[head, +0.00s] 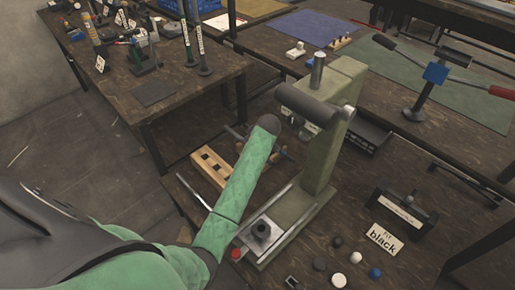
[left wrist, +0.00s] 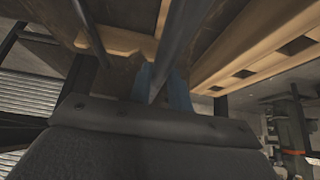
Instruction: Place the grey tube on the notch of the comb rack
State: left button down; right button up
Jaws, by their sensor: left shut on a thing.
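In the left wrist view a long grey tube (left wrist: 171,48) runs up from between the blue fingertips of my left gripper (left wrist: 165,87), which is shut on it. The tube is tilted in that view. The wooden comb rack (head: 208,170) lies on the press table in the head view, left of my green forearm. Notched wood, seemingly the rack, is close on the right of the left wrist view (left wrist: 240,67). The tube looks apart from the notches, but contact is unclear. My forearm hides the left gripper in the head view. My right gripper is out of view.
A green rivet press (head: 322,160) stands right of my forearm. Several small balls and a "Fit black" sign (head: 384,239) are at the right front. A second table (head: 190,90) with tools stands behind left.

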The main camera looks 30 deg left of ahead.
pick_arm(q)
jog(key=shift+w+d+f+p, duration=0.15)
jog(key=shift+w+d+f, duration=0.3)
jog(key=shift+f, duration=0.6)
jog(key=shift+w+d+f+p, duration=0.2)
jog(key=shift+w+f, duration=0.5)
jog(key=shift+f, duration=0.3)
jog(key=shift+w+d+f+p, duration=0.15)
jog(key=shift+w+d+f, duration=0.3)
jog(key=shift+f, duration=0.6)
jog(key=shift+w+a+f, duration=0.1)
jog(key=shift+a, duration=0.05)
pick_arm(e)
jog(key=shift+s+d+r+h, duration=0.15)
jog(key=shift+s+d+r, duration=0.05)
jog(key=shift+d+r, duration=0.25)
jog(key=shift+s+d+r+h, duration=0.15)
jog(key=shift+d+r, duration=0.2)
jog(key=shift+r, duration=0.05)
pick_arm(q)
jog(key=c, duration=1.3)
grip_release()
jog(key=shift+f, duration=0.1)
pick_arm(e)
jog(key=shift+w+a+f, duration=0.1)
